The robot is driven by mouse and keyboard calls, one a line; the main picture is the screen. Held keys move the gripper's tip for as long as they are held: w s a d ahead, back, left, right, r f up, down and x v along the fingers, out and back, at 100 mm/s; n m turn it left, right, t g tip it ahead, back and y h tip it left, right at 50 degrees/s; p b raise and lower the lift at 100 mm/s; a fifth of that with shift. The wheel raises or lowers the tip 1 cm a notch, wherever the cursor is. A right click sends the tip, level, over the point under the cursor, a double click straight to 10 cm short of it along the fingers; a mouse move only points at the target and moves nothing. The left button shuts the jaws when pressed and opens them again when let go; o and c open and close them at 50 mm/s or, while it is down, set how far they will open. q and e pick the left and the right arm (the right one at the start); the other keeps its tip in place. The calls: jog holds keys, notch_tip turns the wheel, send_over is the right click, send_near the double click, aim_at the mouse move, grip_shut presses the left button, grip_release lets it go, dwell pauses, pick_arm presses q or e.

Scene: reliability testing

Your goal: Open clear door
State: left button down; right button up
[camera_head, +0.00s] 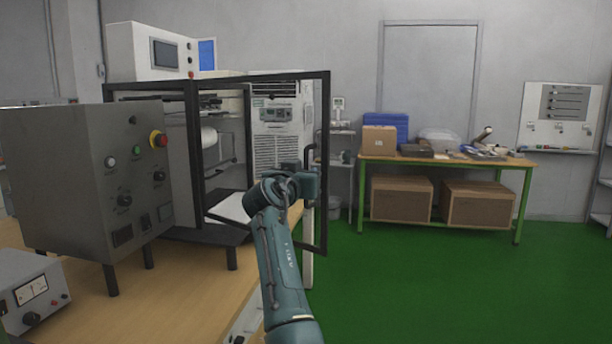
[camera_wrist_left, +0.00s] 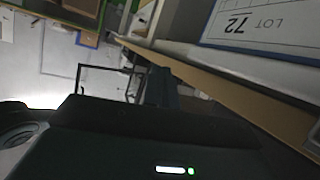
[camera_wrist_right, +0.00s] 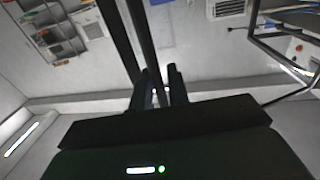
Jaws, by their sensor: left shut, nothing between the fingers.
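The clear door (camera_head: 326,120) is a see-through panel in a black frame on the black-framed cabinet (camera_head: 188,130). It stands ajar, its right edge swung out from the cabinet. A black bar handle (camera_head: 311,155) is near that edge. My right gripper (camera_head: 311,185) is at the handle; in the right wrist view its two fingers (camera_wrist_right: 157,88) are on either side of a dark bar, shut on it. The contact itself is small and dark. My left gripper is outside the head view; in the left wrist view its dark fingers (camera_wrist_left: 160,88) are together and empty.
A grey control box (camera_head: 85,180) with a red and yellow button stands left on the wooden bench (camera_head: 170,290). A small meter box (camera_head: 30,290) is in front. A green-legged table (camera_head: 460,163) with boxes stands behind. The green floor (camera_head: 430,285) to the right is clear.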

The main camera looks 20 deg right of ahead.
jog(key=shift+o, duration=0.7)
pick_arm(q)
jog(key=shift+w, duration=0.1)
pick_arm(e)
jog(key=shift+s, duration=0.1)
pick_arm(q)
jog(key=shift+a+r+b, duration=0.1)
jog(key=shift+b, duration=0.25)
pick_arm(e)
jog(key=v, duration=0.7)
jog(key=shift+a, duration=0.2)
pick_arm(q)
jog(key=shift+r, duration=0.1)
pick_arm(e)
jog(key=shift+s, duration=0.15)
